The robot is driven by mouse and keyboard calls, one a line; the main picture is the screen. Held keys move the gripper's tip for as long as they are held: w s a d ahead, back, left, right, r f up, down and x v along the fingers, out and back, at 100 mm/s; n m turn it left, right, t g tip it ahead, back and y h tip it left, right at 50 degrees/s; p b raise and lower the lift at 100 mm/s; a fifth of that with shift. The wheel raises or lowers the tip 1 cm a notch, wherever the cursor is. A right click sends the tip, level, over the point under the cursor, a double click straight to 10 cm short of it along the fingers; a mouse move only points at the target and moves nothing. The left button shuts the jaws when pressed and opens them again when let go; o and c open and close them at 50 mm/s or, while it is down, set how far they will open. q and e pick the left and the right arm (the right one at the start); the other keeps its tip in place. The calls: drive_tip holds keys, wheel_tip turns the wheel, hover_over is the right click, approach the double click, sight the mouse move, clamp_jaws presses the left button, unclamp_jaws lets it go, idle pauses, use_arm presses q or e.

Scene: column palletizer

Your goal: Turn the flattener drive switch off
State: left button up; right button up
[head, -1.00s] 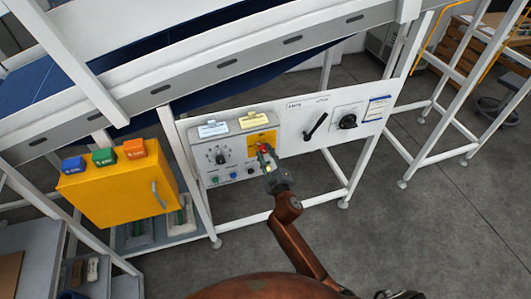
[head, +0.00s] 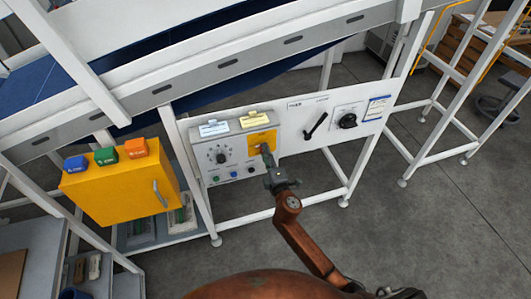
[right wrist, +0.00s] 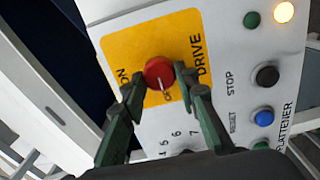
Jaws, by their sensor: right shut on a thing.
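The flattener drive switch is a red knob (right wrist: 158,72) on a yellow plate (right wrist: 185,28) marked DRIVE. ON is printed to its left in the right wrist view, and a partly covered OFF is just below it. My right gripper (right wrist: 157,83) is shut on the knob, one finger on each side. Which way the knob points is unclear. In the head view my right gripper (head: 266,151) reaches the yellow plate (head: 258,138) from below and hides the knob. My left gripper is not in view.
The grey control box (head: 222,155) also has a dial and several buttons. The black stop button (right wrist: 267,76) and blue reset button (right wrist: 264,117) are close beside my fingers. A lamp (right wrist: 284,12) glows. A panel with a black lever (head: 316,125) is at right, a yellow cabinet (head: 115,200) at left.

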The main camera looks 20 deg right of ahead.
drive_tip(key=shift+f, duration=0.1)
idle(0.3)
drive_tip(key=o, duration=1.1)
drive_tip(key=shift+o, duration=0.2)
drive_tip(key=s, duration=1.2)
drive_tip(key=shift+d, duration=0.15)
